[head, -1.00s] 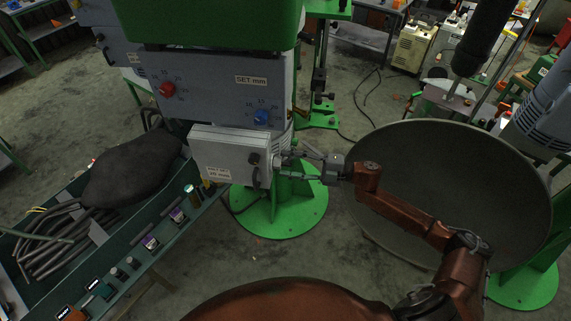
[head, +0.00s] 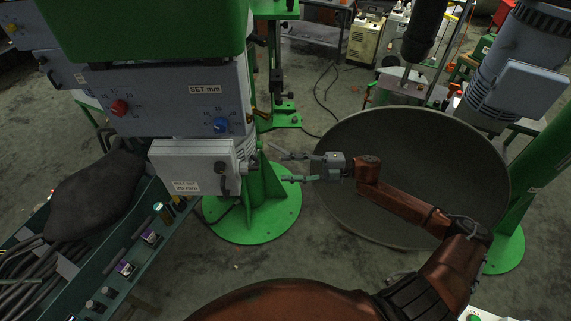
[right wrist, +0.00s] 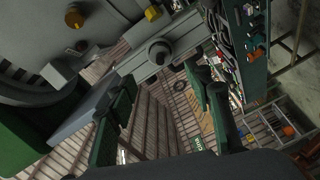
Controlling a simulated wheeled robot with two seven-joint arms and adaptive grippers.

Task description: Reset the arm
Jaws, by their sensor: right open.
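My right gripper (head: 284,167) is at the end of the copper-coloured arm in the head view. Its two fingers are spread and empty, pointing left at a light grey box (head: 183,160) on the machine. A gap lies between the fingertips and the knob (head: 221,168) on the box's right side. In the right wrist view the dark fingers (right wrist: 160,92) stand apart, with a round knob (right wrist: 160,53) beyond them. My left gripper is not in view.
The machine's panel has a red dial (head: 119,108) and a blue dial (head: 221,125). A large grey-green round dish (head: 400,150) lies behind my right arm. A green tray (head: 100,245) with small boxes is at the left. Another grey machine (head: 500,85) stands at the right.

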